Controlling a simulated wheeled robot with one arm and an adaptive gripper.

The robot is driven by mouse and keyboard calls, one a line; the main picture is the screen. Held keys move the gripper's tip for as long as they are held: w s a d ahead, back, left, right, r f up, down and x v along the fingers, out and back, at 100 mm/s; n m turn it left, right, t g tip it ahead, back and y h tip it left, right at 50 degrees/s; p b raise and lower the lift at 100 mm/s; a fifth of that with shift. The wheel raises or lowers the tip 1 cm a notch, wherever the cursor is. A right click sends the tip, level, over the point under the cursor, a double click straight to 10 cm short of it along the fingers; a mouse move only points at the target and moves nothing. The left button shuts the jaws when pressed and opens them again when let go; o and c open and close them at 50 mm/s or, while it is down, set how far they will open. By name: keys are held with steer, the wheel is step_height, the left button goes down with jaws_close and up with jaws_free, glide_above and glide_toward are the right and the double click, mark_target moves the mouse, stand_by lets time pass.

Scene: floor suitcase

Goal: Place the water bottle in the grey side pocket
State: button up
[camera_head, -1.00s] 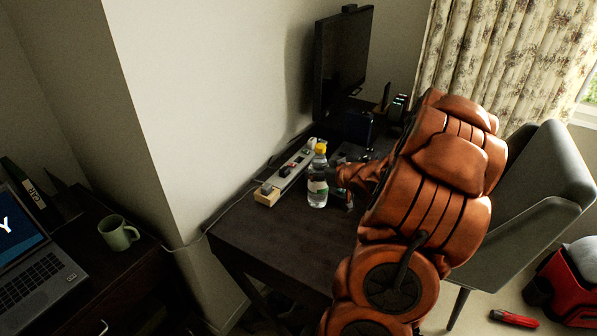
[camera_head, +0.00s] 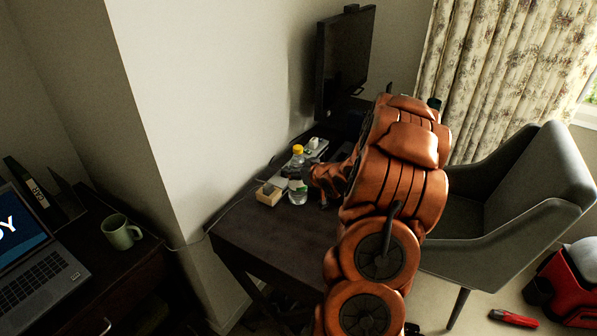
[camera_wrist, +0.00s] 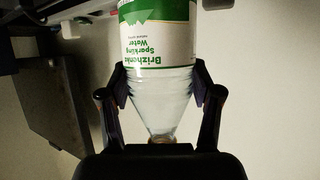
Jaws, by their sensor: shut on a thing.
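The water bottle (camera_head: 298,178) is clear with a yellow cap and a green and white label. It stands upright at the wall side of the dark desk (camera_head: 265,235); I cannot tell whether its base touches the desk. My gripper (camera_head: 316,183) is at its right side, partly hidden by my arm. In the wrist view the bottle (camera_wrist: 158,50) appears upside down, and my gripper (camera_wrist: 160,95) is shut on it, one finger on each side. The grey side pocket cannot be made out.
A power strip (camera_head: 312,149) and a small wooden block (camera_head: 268,194) are close to the bottle. A monitor (camera_head: 345,65) stands behind. A grey chair (camera_head: 500,215) is right of my arm. A red and grey item (camera_head: 570,285) lies on the floor at lower right.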

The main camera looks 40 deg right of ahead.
steer(key=shift+f, duration=0.45)
steer(key=o, duration=1.6)
steer(key=shift+o, duration=0.2)
steer(key=v, duration=1.2)
steer(key=shift+b, duration=0.45)
